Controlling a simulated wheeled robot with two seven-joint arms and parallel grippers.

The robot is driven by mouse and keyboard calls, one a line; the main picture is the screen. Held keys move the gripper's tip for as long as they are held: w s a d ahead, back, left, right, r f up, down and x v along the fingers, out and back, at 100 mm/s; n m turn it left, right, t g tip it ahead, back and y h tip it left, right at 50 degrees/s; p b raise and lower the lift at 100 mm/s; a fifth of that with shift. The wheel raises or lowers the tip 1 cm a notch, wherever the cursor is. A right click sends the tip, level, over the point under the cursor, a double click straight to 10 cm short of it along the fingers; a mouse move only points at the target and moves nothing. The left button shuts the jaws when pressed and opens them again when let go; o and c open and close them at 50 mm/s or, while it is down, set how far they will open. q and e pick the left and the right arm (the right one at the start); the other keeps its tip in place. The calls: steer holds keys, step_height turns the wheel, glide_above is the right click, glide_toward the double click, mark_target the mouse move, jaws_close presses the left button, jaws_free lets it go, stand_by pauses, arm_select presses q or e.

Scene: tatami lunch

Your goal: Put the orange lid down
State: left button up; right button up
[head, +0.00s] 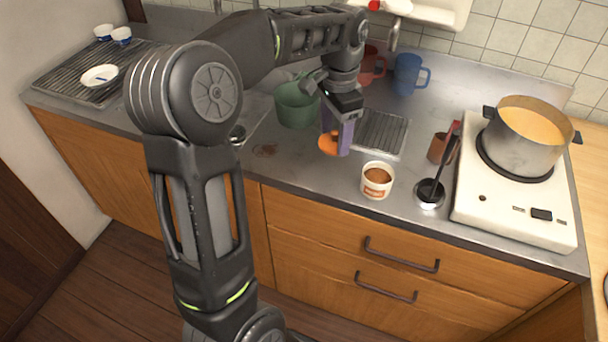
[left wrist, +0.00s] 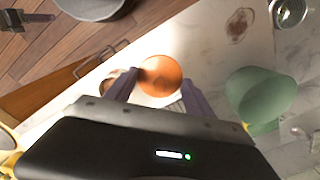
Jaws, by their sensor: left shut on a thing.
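The orange lid (head: 328,144) is a small round disc at the tips of my left gripper (head: 338,138), low over the counter left of the white cup. Whether the lid touches the counter I cannot tell. In the left wrist view the lid (left wrist: 160,76) sits between the two purple fingers of my left gripper (left wrist: 158,88), which is shut on it. A white cup (head: 376,189) with brown contents and a label stands open on the counter, just right of the lid. My right gripper is not in view.
A green pot (head: 295,107) stands behind and left of the gripper. A ribbed drain rack (head: 384,134) lies behind the cup. A ladle (head: 429,194) rests right of the cup, near the stove (head: 513,207) with a soup pot (head: 523,148). Blue (head: 407,76) and red mugs (head: 371,66) stand behind.

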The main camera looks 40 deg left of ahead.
mark_target(329, 172)
arm_select(q)
steer(key=shift+a, duration=0.6)
steer(key=shift+w+d, duration=0.1)
steer(key=shift+w, duration=0.05)
steer(key=shift+f, duration=0.15)
steer(key=shift+o, duration=0.2)
step_height(329, 172, down, 6)
steer(key=shift+r, duration=0.1)
steer(key=shift+f+p, duration=0.3)
steer(key=shift+f, duration=1.6)
